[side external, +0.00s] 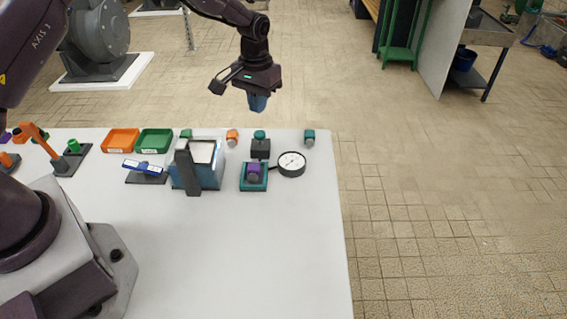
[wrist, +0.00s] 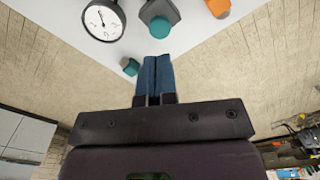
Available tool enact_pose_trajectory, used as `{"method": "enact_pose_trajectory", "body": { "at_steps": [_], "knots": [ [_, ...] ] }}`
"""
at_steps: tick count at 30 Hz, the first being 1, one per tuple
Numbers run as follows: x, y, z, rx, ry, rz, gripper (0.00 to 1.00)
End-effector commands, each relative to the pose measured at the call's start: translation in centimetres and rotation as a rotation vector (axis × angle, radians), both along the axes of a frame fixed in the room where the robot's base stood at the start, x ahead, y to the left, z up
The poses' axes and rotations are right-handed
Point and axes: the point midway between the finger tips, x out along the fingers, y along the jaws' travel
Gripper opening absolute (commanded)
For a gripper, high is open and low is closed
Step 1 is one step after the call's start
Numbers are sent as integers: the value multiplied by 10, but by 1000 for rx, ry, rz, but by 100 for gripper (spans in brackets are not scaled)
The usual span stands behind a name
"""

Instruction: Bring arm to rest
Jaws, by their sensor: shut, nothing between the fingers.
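My gripper (side external: 258,102) is raised above the far edge of the white table (side external: 250,260) in the side external view. Its blue fingers are shut together with nothing between them, as the wrist view (wrist: 155,62) also shows. It is apart from everything on the table. My dark arm reaches across the top of the side external view.
Below stand a teal-capped dark block (side external: 260,150), a round gauge (side external: 291,164), a teal tray (side external: 254,184) holding a purple-topped part, a blue-and-grey box (side external: 205,165), and orange (side external: 121,141) and green (side external: 154,141) trays. The table's front right is clear.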

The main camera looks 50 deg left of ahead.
Motion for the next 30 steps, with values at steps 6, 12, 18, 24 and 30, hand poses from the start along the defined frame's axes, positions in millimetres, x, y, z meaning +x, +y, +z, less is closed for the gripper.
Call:
{"method": "enact_pose_trajectory", "body": {
  "at_steps": [6, 12, 18, 24, 30],
  "knots": [
    [-36, -3, -2, -8, 76, -50, 0],
    [-82, -11, 58, -8, 50, -106, 0],
    [-139, -20, 122, 1, -30, -159, 0],
    [-200, -27, 167, 16, -140, -205, 0],
    [-256, -33, 194, 36, -275, -238, 0]
  ]
}}
